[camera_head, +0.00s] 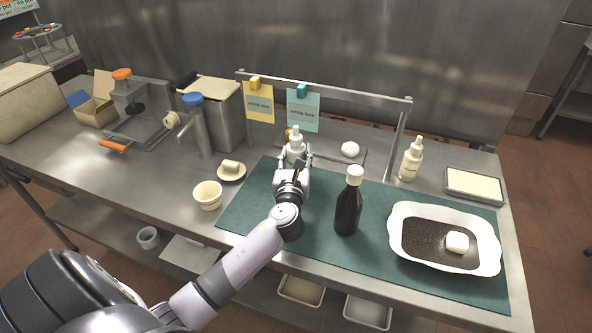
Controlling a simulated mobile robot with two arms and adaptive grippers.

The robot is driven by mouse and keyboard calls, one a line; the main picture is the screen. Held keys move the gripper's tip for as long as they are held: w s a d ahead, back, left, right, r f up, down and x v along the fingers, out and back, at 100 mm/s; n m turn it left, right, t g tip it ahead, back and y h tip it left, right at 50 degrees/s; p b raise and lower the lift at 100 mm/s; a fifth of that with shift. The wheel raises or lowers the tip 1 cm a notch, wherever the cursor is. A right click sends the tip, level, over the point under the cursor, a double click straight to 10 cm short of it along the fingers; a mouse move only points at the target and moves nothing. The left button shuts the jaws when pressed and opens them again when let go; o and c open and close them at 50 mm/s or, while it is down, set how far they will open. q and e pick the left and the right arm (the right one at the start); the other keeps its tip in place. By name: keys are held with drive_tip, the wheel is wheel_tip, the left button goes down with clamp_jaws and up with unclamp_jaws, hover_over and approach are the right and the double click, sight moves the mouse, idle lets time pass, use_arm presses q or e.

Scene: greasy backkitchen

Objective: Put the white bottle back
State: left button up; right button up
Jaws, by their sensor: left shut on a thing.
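My left gripper (296,162) reaches over the green mat and is shut on a white bottle (295,141) near the back edge of the mat. The bottle looks upright; its lower part is hidden by the gripper, so I cannot tell whether it touches the surface. A second, similar white bottle (411,160) stands upright at the back right of the table, apart from my gripper. My right gripper is not in view.
A dark bottle with a white cap (348,203) stands right of my left gripper on the green mat (300,238). A white dish (398,244) is at the right. A metal rail (350,94) with hanging notes stands behind. A cup (208,194) is at left.

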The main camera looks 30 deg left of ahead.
use_arm(q)
wheel_tip(320, 180, down, 4)
drive_tip(key=shift+r+b, duration=0.15)
drive_tip(key=shift+b, duration=0.45)
drive_tip(key=shift+f, duration=0.3)
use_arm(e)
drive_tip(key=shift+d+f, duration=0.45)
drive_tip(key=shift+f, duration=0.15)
use_arm(q)
drive_tip(key=o, duration=1.3)
drive_tip(key=shift+f, duration=0.15)
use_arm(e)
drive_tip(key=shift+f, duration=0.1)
use_arm(q)
drive_tip(key=shift+s+d, duration=0.15)
drive_tip(key=b+v, duration=0.1)
drive_tip(key=v, duration=1)
drive_tip(key=shift+s+d, duration=0.2)
drive_tip(key=shift+s, duration=0.15)
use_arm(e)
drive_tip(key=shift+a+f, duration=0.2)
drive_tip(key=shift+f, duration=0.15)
